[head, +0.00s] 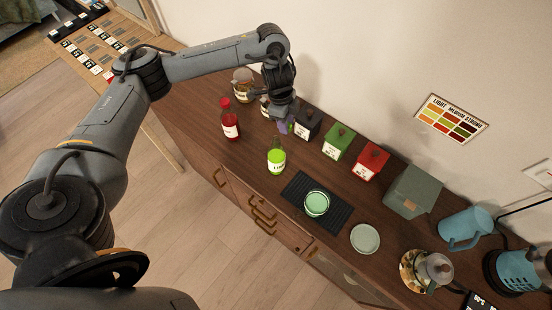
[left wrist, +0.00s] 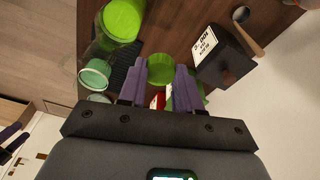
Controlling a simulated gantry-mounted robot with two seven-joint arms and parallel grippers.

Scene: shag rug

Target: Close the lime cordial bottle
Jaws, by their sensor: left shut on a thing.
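The lime cordial bottle (head: 276,160) stands upright on the wooden sideboard, clear glass with bright green liquid and a white label. Its neck shows no cap. In the left wrist view the bottle (left wrist: 123,20) is at the upper left, beside the fingers and apart from them. My left gripper (head: 285,124) is above and behind the bottle. In the left wrist view its purple fingers (left wrist: 161,84) are shut on a lime green cap (left wrist: 161,69). In the head view the cap is mostly hidden by the fingers.
A red bottle (head: 230,123) stands left of the lime bottle. Black (head: 307,124), green (head: 338,142) and red (head: 369,161) boxes line the wall. A mint cup (head: 316,203) stands on a dark mat (head: 296,190) to the right. Bare wood lies around the lime bottle.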

